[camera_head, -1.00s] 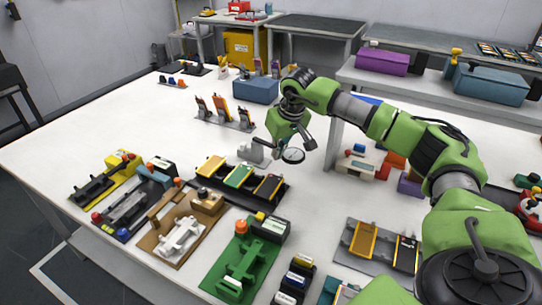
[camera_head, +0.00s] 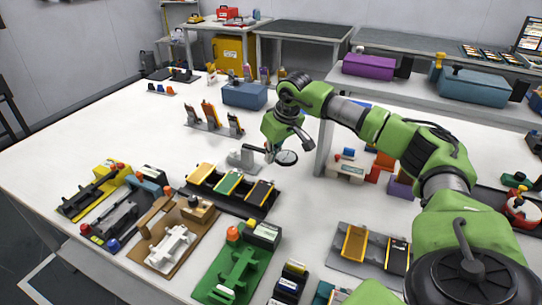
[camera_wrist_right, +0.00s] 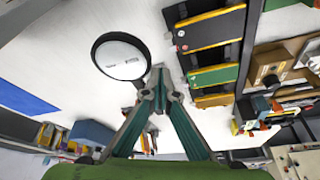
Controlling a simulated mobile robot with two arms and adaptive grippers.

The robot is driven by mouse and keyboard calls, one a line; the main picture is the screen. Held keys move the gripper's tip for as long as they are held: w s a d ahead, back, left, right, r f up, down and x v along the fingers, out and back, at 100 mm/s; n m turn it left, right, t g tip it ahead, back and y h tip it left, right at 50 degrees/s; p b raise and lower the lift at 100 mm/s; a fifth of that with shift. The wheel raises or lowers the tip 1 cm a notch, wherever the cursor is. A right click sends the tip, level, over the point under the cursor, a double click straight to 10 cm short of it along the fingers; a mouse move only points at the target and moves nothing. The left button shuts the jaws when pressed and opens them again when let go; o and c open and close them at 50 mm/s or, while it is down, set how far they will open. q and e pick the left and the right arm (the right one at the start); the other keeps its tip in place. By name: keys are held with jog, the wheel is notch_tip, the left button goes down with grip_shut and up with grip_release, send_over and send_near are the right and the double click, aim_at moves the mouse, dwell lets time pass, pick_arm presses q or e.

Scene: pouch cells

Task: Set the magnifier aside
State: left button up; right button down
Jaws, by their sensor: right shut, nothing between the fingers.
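The magnifier is a round pale lens with a black rim (camera_head: 286,158), in the middle of the white table in the head view. It also shows large at the upper left of the wrist view (camera_wrist_right: 120,57). My right gripper (camera_wrist_right: 158,78) is shut and empty, its fingertips together just beside the lens rim. In the head view the green right gripper (camera_head: 270,153) is close by the lens, and its fingertips are hard to make out. I cannot tell whether it touches the rim. My left gripper is not in view.
A dark rack with several pouch cells (camera_head: 222,193) lies left of the gripper, and a grey fixture (camera_head: 242,158) stands nearby. A blue box (camera_head: 244,96) is behind. Coloured fixtures, such as a green one (camera_head: 236,275), fill the front. Bare white table (camera_head: 130,125) shows at back left.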

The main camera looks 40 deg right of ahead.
jog(key=a, duration=0.3)
jog(key=shift+w+a+r+p, duration=0.25)
jog(key=shift+w+a+p, duration=0.05)
jog(key=shift+w+a, duration=0.1)
jog(key=d+r, duration=0.3)
jog(key=r, duration=0.6)
jog(key=shift+s+d+b, duration=0.15)
jog(key=shift+s+b, duration=0.2)
jog(key=shift+b, duration=0.1)
